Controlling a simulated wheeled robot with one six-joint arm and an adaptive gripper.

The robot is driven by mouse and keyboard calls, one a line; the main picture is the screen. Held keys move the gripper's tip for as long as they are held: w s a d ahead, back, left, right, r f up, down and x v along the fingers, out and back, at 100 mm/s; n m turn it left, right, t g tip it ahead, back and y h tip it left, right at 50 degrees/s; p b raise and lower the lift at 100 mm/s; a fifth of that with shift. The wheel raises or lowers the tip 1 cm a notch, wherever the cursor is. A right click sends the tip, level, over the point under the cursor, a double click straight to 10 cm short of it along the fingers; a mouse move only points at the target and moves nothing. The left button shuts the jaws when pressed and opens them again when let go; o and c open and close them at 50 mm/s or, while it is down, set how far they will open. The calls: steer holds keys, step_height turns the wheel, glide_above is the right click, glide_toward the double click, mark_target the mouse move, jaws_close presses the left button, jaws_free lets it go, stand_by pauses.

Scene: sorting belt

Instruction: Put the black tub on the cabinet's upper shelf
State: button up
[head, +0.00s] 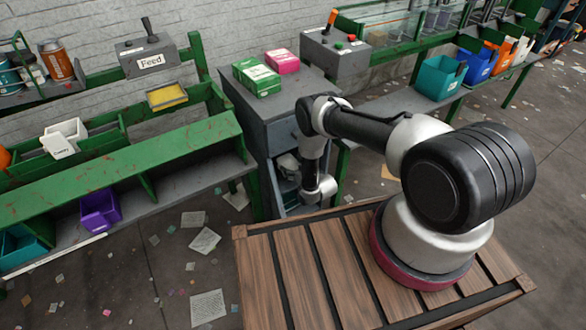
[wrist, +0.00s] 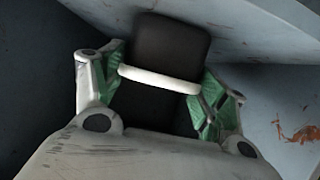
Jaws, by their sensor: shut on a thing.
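The grey cabinet (head: 258,115) stands beyond my wooden deck, with an open front partly behind my arm. My gripper (head: 287,163) is at this opening, and its fingertips are hard to make out there. In the wrist view my gripper (wrist: 160,90) has its green-padded fingers shut on the black tub (wrist: 170,45), one finger on each side. The tub is dark with a white band across it. The tub cannot be made out in the head view. Which shelf level it is at, and whether it touches a shelf, I cannot tell.
Green boxes (head: 257,78) and a pink box (head: 282,61) lie on the cabinet top. A grey-blue panel (wrist: 275,75) is close beside the tub in the wrist view. A green rack (head: 120,165) stands left of the cabinet. Papers litter the floor.

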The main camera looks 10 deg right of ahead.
steer(key=shift+f, duration=0.15)
steer(key=o, duration=0.8)
steer(key=shift+o, duration=0.2)
steer(key=shift+s+r, duration=0.2)
steer(key=shift+r, duration=0.05)
steer(key=v, duration=1.1)
steer(key=shift+s, duration=0.3)
steer(key=shift+d, duration=0.15)
